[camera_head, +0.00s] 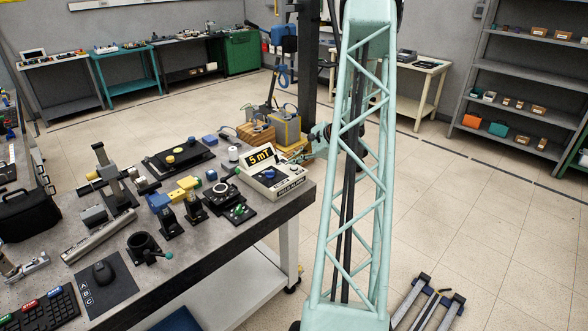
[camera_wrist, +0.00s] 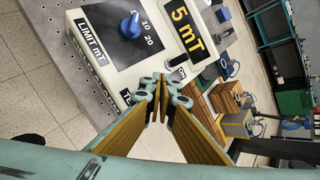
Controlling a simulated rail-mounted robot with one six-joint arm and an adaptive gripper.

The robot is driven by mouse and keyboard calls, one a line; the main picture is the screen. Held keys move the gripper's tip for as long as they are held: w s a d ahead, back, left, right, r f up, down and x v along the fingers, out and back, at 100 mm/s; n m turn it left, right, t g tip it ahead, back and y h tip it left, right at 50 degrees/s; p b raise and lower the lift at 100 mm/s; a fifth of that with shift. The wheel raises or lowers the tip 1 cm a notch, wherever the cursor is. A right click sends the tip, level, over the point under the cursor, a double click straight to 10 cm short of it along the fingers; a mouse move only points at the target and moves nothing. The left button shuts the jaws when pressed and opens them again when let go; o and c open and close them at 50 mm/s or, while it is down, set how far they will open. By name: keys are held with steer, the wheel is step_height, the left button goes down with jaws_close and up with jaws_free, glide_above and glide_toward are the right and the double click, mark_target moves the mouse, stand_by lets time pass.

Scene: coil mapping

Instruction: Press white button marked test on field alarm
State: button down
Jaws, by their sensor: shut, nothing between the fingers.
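The field alarm (camera_head: 284,188) is a cream box with a "5 mT" display, standing at the table's right end in the head view. In the wrist view the field alarm (camera_wrist: 83,14) fills the upper middle, with a blue knob (camera_wrist: 131,25) marked 10 and 20, a "LIMIT mT" label and the yellow-on-black display (camera_wrist: 188,30). A partly covered label beginning "TE" (camera_wrist: 127,97) lies left of my fingertips. My gripper (camera_wrist: 158,92) is shut and empty, its tips over the panel's lower edge. The white button is hidden or not distinguishable; contact cannot be told.
A wooden block stack (camera_head: 256,133) and a grey-yellow box (camera_head: 286,128) stand behind the alarm. Several mounts and tools crowd the table to its left. My lattice column blocks part of the head view. The floor (camera_head: 480,190) at right is mostly clear.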

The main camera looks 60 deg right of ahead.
mark_target(294, 168)
steer(key=shift+f+b, duration=0.8)
steer(key=shift+b, duration=0.4)
stand_by(1.4)
steer(key=shift+r, duration=0.75)
steer(key=shift+r, duration=0.1)
stand_by(0.5)
steer(key=shift+r+p, duration=1.1)
steer(key=shift+r, duration=1.35)
